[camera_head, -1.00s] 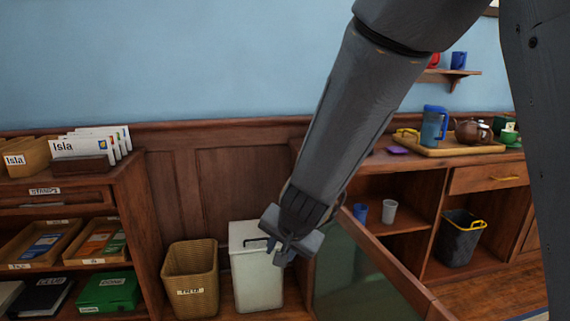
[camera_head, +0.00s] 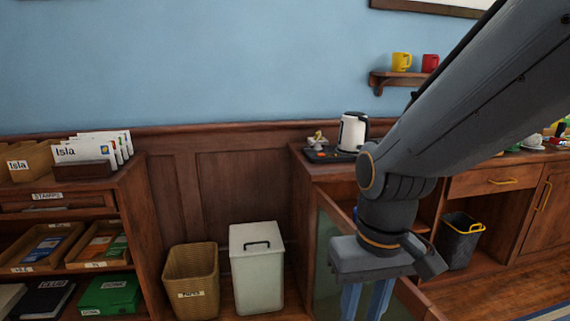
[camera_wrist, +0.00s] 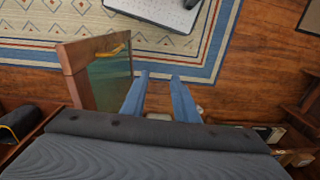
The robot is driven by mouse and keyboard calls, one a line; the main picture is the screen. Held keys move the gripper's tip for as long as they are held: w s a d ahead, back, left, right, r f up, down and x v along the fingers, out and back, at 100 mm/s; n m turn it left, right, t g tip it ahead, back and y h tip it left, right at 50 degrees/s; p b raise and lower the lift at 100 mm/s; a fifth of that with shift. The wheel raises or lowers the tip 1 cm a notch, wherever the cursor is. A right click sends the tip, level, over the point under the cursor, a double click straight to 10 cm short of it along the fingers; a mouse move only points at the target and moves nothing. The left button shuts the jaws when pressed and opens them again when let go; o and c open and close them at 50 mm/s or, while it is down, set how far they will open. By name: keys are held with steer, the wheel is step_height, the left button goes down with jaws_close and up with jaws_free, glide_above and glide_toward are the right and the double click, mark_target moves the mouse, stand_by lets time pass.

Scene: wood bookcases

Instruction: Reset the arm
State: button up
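My gripper (camera_head: 364,303) hangs from my arm at the lower right of the head view, pointing down. It is in front of the open glass cabinet door (camera_head: 326,262), right of the white bin. The fingertips are cut off at the bottom of the head view. My arm hides part of the low cabinet.
A white lidded bin (camera_head: 256,272) and a wicker basket (camera_head: 190,285) stand by the wall. A kettle (camera_head: 352,132) stands on the cabinet top. The wrist view shows the open door's frame (camera_wrist: 75,70) beside the fingers and a patterned rug (camera_wrist: 60,22).

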steer(key=d+r+m+p, duration=0.2)
steer(key=d+r+p, duration=0.4)
steer(key=p, duration=0.5)
steer(key=shift+d+h+p, duration=0.3)
steer(key=shift+d+p, duration=0.05)
steer(key=shift+d, duration=0.15)
steer(key=shift+s, duration=0.1)
stand_by(0.5)
